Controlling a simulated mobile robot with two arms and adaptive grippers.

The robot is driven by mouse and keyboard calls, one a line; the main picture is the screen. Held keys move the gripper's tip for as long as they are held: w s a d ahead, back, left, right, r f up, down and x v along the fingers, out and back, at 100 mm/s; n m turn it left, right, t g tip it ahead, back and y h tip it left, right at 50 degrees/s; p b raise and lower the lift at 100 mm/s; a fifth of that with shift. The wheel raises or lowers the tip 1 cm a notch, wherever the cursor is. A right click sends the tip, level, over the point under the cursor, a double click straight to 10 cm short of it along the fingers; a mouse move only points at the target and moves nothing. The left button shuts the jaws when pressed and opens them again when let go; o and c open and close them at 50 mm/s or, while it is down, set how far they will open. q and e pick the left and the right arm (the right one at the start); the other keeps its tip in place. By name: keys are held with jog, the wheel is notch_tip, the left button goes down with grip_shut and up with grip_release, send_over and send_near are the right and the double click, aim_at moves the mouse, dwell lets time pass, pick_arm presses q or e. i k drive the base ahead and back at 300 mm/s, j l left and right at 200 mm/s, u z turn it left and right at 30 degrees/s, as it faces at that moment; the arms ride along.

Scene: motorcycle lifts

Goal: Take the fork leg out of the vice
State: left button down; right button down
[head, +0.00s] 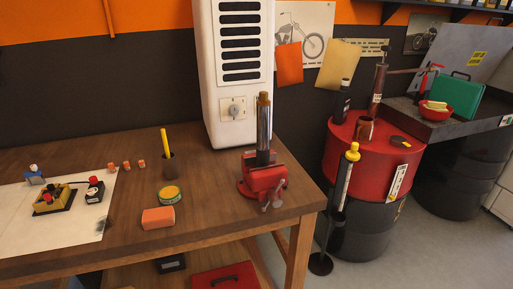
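The fork leg (264,126) stands upright in the red vice (263,177) near the right end of the wooden workbench. It has a brass-coloured top, a silver tube and a dark lower part. Its lower end is hidden by the vice jaws, which look closed around it. The vice handle hangs at the front of the vice. Neither of my grippers shows in the head view.
A tall white cabinet (236,113) stands right behind the vice. An orange block (158,218), a round tin (169,195) and a pen cup (169,167) lie to the left. A red-topped drum (371,150) and a yellow-topped stand (345,180) are to the right, beyond the bench edge.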

aim_at(263, 113)
jog(key=j+z, duration=0.35)
jog(key=j, duration=0.15)
jog(key=k+j+z, duration=0.1)
jog(key=j+z, duration=0.25)
jog(key=j, duration=0.15)
jog(key=k+j+z, duration=0.15)
jog(key=j+z, duration=0.2)
jog(key=j, duration=0.15)
